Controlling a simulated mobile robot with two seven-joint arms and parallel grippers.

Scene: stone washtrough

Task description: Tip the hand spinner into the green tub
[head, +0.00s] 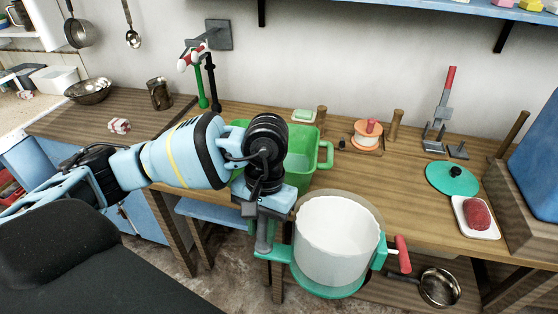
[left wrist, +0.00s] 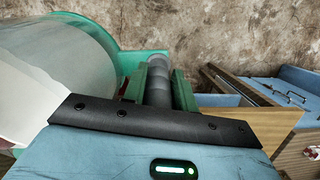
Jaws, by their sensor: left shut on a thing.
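The hand spinner (head: 335,240) is a white drum in a clear outer bowl with a green base and a red crank handle at its right. It appears upright, in front of the table's front edge. My left gripper (head: 264,232) is shut on the grey grip at the spinner's left side. In the left wrist view the drum (left wrist: 65,50) is at upper left and the grey grip (left wrist: 158,88) sits between the fingers. The green tub (head: 324,156) stands on the table behind my left gripper, partly hidden by the arm. My right gripper is not in view.
A teal lid (head: 453,178) and a white dish with a red soap (head: 477,213) lie on the table at right. An orange spool (head: 368,135) stands behind, right of the tub. A metal pan (head: 438,287) is low at the lower right.

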